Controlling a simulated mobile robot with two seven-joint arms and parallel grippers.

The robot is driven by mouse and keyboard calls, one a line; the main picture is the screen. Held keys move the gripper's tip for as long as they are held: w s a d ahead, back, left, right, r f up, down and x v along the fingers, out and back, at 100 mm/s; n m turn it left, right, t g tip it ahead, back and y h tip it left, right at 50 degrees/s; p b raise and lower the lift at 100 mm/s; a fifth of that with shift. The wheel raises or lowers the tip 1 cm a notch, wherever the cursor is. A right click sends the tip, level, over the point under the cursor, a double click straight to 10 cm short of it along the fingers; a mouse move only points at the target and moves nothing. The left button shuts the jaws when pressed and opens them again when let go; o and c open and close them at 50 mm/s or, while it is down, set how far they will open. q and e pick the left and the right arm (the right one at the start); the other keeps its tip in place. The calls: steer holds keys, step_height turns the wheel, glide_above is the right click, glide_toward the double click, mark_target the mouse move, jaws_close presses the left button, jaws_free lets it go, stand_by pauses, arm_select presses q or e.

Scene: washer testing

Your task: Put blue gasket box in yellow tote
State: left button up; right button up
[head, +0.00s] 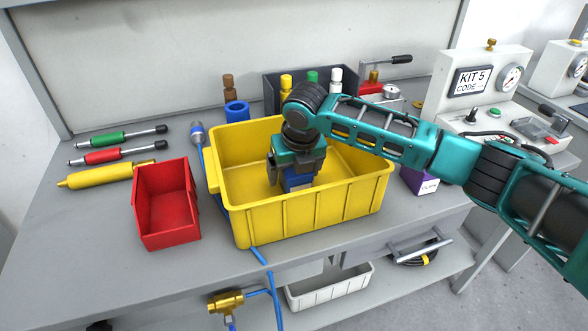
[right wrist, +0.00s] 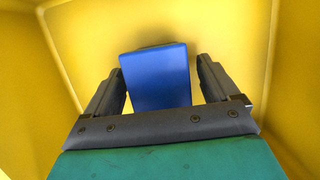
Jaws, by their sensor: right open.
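The yellow tote (head: 310,211) stands on the grey workbench, and its inner wall fills the right wrist view (right wrist: 85,50). The blue gasket box (head: 297,180) is inside the tote, below my right gripper. My right gripper (head: 297,172) reaches down into the tote. In the right wrist view the blue box (right wrist: 156,78) lies between the two spread fingers of my gripper (right wrist: 160,85), with gaps at both sides. The gripper is open. Whether the box rests on the tote's floor is hard to tell. My left gripper is not in view.
A red bin (head: 167,204) stands left of the tote. Green, red and yellow tools (head: 110,177) lie at the left. A dark rack (head: 312,88) with bottles stands behind. A purple box (head: 419,181) is right of the tote, near the KIT 5 unit (head: 472,82).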

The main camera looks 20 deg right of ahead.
steer(key=shift+r, duration=0.2)
steer(key=p+v, duration=0.1)
steer(key=v, duration=1.1)
steer(key=shift+p, duration=0.4)
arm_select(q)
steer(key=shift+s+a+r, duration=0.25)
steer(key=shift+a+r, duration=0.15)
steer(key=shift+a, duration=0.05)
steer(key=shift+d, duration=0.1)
arm_select(e)
steer(key=shift+f, duration=0.1)
